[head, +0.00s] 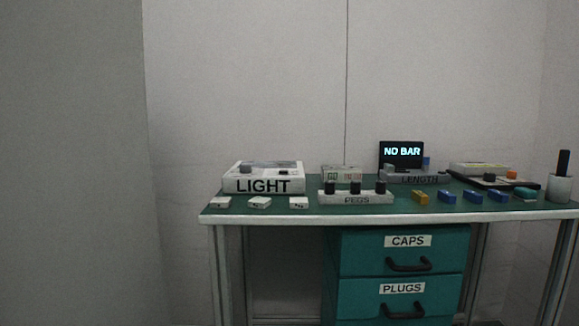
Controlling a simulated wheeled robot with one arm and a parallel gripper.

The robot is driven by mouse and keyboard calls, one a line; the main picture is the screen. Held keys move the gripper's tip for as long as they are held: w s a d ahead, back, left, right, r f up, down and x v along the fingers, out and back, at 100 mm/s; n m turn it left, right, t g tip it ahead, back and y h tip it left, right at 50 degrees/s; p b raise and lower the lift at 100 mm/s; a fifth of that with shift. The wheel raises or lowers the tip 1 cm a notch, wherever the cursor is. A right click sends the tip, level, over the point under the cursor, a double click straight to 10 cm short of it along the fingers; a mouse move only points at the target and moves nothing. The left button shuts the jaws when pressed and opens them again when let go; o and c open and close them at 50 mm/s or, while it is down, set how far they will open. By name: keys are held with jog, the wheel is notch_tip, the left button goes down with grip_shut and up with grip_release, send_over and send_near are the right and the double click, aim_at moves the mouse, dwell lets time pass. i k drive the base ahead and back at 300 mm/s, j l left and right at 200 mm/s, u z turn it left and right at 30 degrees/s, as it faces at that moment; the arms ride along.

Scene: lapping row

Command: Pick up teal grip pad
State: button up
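A small teal piece (525,194), which looks like the teal grip pad, lies on the green bench top (300,213) near its right end. It sits to the right of a row of small blue blocks (473,196) and left of a pale cup (559,188). It is small and dim, so its exact shape is hard to tell. My gripper is not in view.
On the bench stand a box marked LIGHT (263,178), a PEGS rack (356,197) with black knobs, a LENGTH device (420,179) and a screen reading NO BAR (402,154). Small white blocks (260,202) lie front left. Drawers CAPS (360,250) and PLUGS (355,300) are shut below.

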aim_at(524, 194)
jog(key=i+l+u, duration=0.1)
jog(key=l, duration=0.3)
jog(key=i+l+u, duration=0.1)
jog(key=l, duration=0.3)
jog(key=i+l+u, duration=0.1)
jog(key=l, duration=0.35)
jog(key=i, duration=0.1)
